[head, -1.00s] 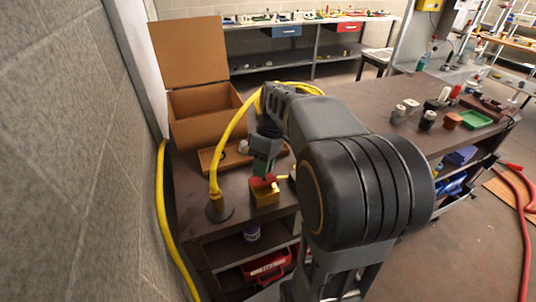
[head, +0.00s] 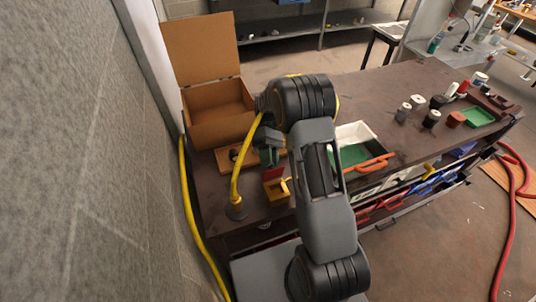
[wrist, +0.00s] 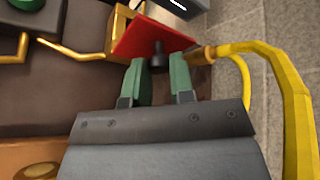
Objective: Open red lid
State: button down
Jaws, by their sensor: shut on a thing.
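The red lid (head: 273,174) stands tilted up over the small brass-yellow box (head: 275,193) on the dark bench. In the wrist view the red lid (wrist: 148,35) fills the top middle, with a black knob (wrist: 159,56) on its face. My gripper (wrist: 160,72) has its green fingers closed around that knob. In the head view my gripper (head: 268,157) is just above and behind the lid, partly hidden by my arm. The box's inside is mostly hidden.
A yellow hose (head: 239,180) rises from the bench close to the left of the box. An open cardboard box (head: 212,135) stands behind. A white and green tray (head: 356,153) sits right of my arm. A block wall (head: 70,160) bounds the left.

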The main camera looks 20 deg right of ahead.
jog(key=shift+w+f+m+g+p, duration=0.25)
jog(key=shift+w+g+p, duration=0.25)
jog(key=shift+g+p, duration=0.4)
jog(key=c, duration=1.1)
grip_release()
jog(key=shift+s+d, duration=0.1)
jog(key=shift+c, duration=0.2)
jog(key=shift+o, duration=0.8)
